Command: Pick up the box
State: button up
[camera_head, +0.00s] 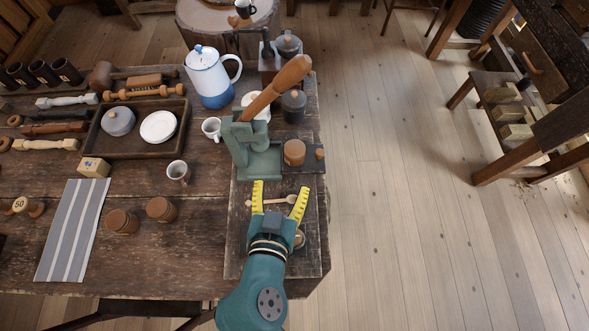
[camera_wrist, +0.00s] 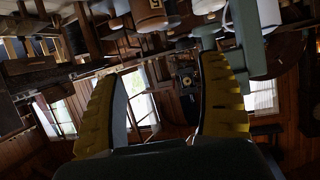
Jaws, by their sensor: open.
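A small pale wooden box (camera_head: 95,167) with a dark mark on one side sits on the worn table in the head view. It is at the front left corner of the dark tray, just above the striped cloth. My gripper (camera_head: 281,187) has yellow fingers spread apart with nothing between them. It is over the right end of the table, well to the right of the box. In the wrist view my open gripper (camera_wrist: 165,68) faces the room and shelving, and I cannot make out the box there.
Two brown wooden pots (camera_head: 161,209), a small mug (camera_head: 178,172) and a white cup (camera_head: 212,128) stand between box and gripper. A green lever press (camera_head: 255,155) is just beyond my gripper. The dark tray (camera_head: 130,153) and striped cloth (camera_head: 72,230) flank the box.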

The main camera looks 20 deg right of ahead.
aim_at(294, 155)
jog(key=f+b+x, duration=0.1)
jog(key=x, duration=0.4)
jog(key=s+f+b+x, duration=0.1)
jog(key=x, duration=0.5)
jog(key=b+x, duration=0.2)
jog(key=x, duration=0.4)
jog(key=shift+s+d+f, duration=0.1)
jog(key=shift+s+f, duration=0.1)
jog(key=shift+f, duration=0.25)
jog(key=shift+c, duration=0.2)
jog(key=c, duration=0.9)
jog(key=shift+r, duration=0.1)
jog(key=shift+c, duration=0.2)
